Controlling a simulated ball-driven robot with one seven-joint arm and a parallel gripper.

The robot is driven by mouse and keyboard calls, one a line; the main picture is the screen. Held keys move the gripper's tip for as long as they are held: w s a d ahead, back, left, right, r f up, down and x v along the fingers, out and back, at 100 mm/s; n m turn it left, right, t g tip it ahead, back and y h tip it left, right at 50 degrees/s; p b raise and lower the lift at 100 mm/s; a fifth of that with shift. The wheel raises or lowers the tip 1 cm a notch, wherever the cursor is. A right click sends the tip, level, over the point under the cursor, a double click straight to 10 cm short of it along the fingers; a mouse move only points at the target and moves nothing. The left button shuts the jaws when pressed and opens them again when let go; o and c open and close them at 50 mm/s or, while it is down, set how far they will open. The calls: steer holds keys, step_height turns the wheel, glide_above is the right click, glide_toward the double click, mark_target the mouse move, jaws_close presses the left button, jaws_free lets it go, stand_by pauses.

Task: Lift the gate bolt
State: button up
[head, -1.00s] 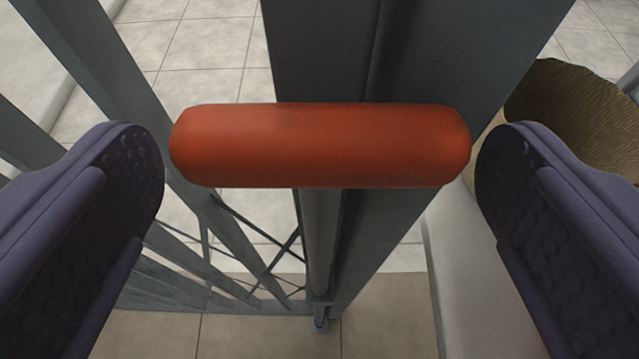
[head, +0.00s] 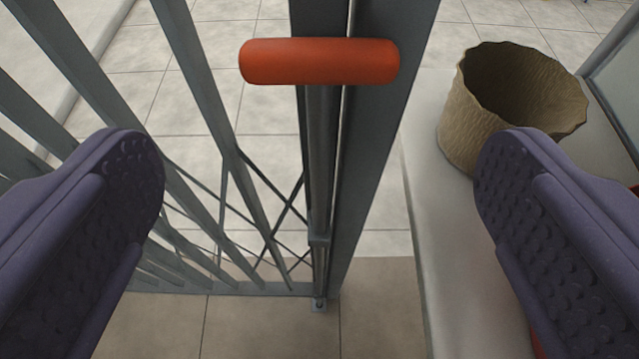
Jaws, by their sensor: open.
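The gate bolt has a red-orange horizontal handle (head: 319,62) at the upper middle of the head view. Its grey vertical rod (head: 322,160) runs down from the handle along the gate's edge post to a small floor plate (head: 319,304). The grey metal gate (head: 215,110) has slanting bars to the left of the rod. My gripper (head: 319,190) is open and empty, with one purple finger at each side of the view. The handle lies beyond the fingertips, between them and higher in the picture, touching neither.
A woven tan basket (head: 470,130) stands on a white ledge (head: 425,240) at the right, partly behind my right finger. A bit of something red shows at the right edge. Tiled floor (head: 250,320) lies below and beyond the gate.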

mark_target(319, 89)
steer(key=w+f+t+b, duration=0.1)
steer(key=w+b, duration=0.1)
steer(key=b, duration=0.2)
steer(key=w+f+t+b, duration=0.1)
steer(key=w+t+b, duration=0.1)
steer(key=b, duration=0.2)
steer(key=w+f+t+b, duration=0.1)
steer(key=w+f+b, duration=0.1)
steer(key=w+b, duration=0.1)
steer(key=shift+b, duration=0.45)
steer(key=c, duration=1.4)
step_height(319, 89, up, 4)
steer(key=shift+f+p, duration=0.15)
steer(key=shift+p, duration=0.55)
steer(key=o, duration=1.4)
steer(key=s+p, duration=0.1)
steer(key=s, duration=0.6)
steer(key=shift+s+p, duration=0.4)
